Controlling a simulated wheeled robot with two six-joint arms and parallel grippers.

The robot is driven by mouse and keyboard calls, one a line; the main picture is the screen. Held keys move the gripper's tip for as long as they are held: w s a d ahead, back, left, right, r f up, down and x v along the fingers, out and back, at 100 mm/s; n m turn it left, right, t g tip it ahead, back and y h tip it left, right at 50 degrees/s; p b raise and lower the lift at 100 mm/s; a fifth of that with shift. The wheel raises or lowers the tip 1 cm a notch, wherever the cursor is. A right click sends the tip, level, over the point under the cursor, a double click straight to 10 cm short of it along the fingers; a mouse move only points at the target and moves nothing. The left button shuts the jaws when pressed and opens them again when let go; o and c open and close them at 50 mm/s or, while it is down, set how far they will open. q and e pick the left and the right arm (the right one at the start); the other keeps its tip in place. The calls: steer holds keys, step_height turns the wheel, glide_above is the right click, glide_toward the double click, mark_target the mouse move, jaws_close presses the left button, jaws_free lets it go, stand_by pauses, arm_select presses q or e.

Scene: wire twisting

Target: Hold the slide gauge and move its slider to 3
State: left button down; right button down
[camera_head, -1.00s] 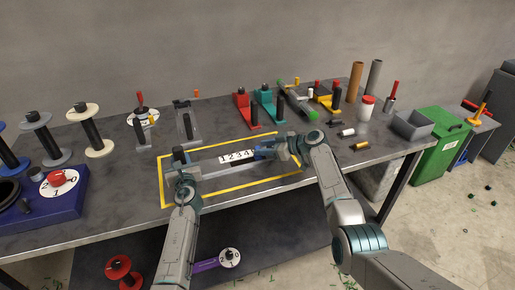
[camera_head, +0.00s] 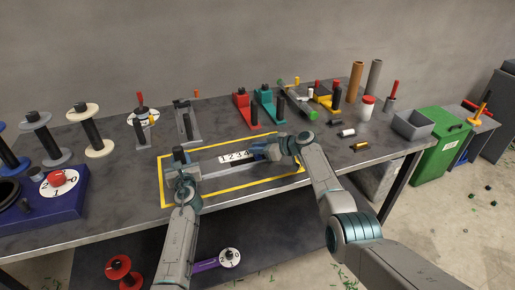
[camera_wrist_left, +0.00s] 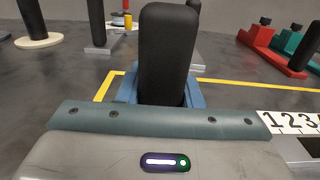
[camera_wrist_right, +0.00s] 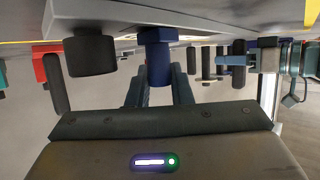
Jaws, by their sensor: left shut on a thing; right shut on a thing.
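The slide gauge (camera_head: 215,166) lies in the yellow outline on the table, its long axis running left to right. My left gripper (camera_head: 182,172) is shut on the black upright handle at the gauge's left end, which stands between the fingers in the left wrist view (camera_wrist_left: 168,55). A white strip numbered 1 to 4 (camera_head: 235,157) is on the gauge. The blue slider (camera_head: 257,151) sits near the strip's right end, by the 4. My right gripper (camera_head: 275,150) is shut on the slider's blue knob (camera_wrist_right: 158,58). The exact slider reading is partly hidden.
Red (camera_head: 246,112) and teal (camera_head: 268,107) stands are behind the gauge. Spools and a blue box (camera_head: 45,218) with a red knob are at the left. A grey bin (camera_head: 413,125) and a white jar (camera_head: 366,108) are at the right. Table inside the yellow outline is otherwise clear.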

mark_target(242, 162)
steer(key=a, duration=0.2)
steer(key=s+a, duration=0.1)
steer(key=a, duration=0.1)
steer(key=s+a, duration=0.1)
steer(key=a, duration=0.1)
steer(key=c, duration=1.3)
jaws_free()
steer(key=shift+w+d, duration=0.1)
steer(key=shift+d, duration=0.05)
steer(key=v, duration=1.2)
steer(key=shift+f, duration=0.1)
arm_select(q)
steer(key=c, duration=0.9)
jaws_free()
